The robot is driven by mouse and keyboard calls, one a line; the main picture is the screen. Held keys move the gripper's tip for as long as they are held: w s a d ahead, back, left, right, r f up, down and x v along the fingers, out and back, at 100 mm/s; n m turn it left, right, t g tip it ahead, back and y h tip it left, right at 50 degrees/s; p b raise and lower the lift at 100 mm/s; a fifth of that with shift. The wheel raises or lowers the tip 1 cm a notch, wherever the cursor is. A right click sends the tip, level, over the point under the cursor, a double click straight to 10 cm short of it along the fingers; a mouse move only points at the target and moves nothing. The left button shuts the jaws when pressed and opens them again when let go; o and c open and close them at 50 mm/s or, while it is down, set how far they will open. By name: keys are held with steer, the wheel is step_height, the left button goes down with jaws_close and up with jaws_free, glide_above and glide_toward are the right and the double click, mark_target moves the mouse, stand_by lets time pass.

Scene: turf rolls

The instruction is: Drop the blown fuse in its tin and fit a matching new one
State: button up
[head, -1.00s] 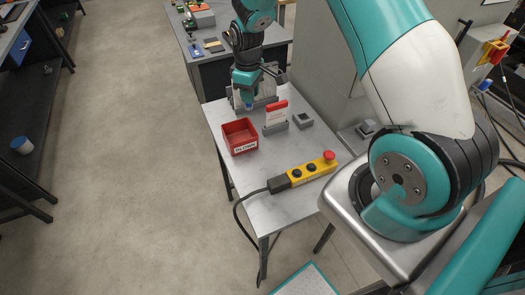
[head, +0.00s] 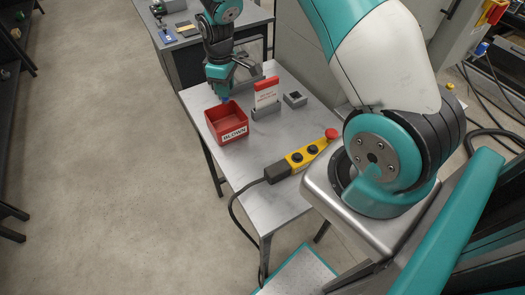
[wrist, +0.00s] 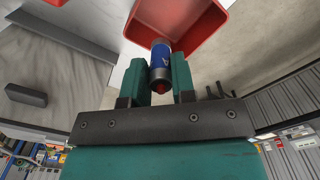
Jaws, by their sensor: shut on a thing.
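My gripper (head: 222,94) is shut on a blue fuse (wrist: 161,62) with metal end caps and a red mark on the near end. In the head view only a small blue bit of the fuse shows, just below the fingers, at the back rim of the red tin. The red tin (head: 232,134), labelled BLOWN, stands open on the grey table (head: 205,165). It also shows in the wrist view (wrist: 205,28), with the far end of the fuse overlapping its edge. I cannot tell the height of the fuse above the tin. No new fuse can be made out.
A red-and-white card (head: 266,93) stands in a grey holder right of the tin. Beside it is a small grey block (head: 295,99) with a dark recess. A yellow control box (head: 306,155) with a red button and a cable lies in front. Floor to the left is clear.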

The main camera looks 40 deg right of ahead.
mark_target(227, 102)
steer(key=shift+f+b, duration=2)
steer(key=shift+f, duration=1)
steer(key=shift+r, duration=0.1)
steer(key=o, duration=1)
step_height(227, 102, up, 17)
steer(key=b, duration=0.3)
steer(key=shift+r, duration=0.2)
steer(key=shift+a, duration=0.1)
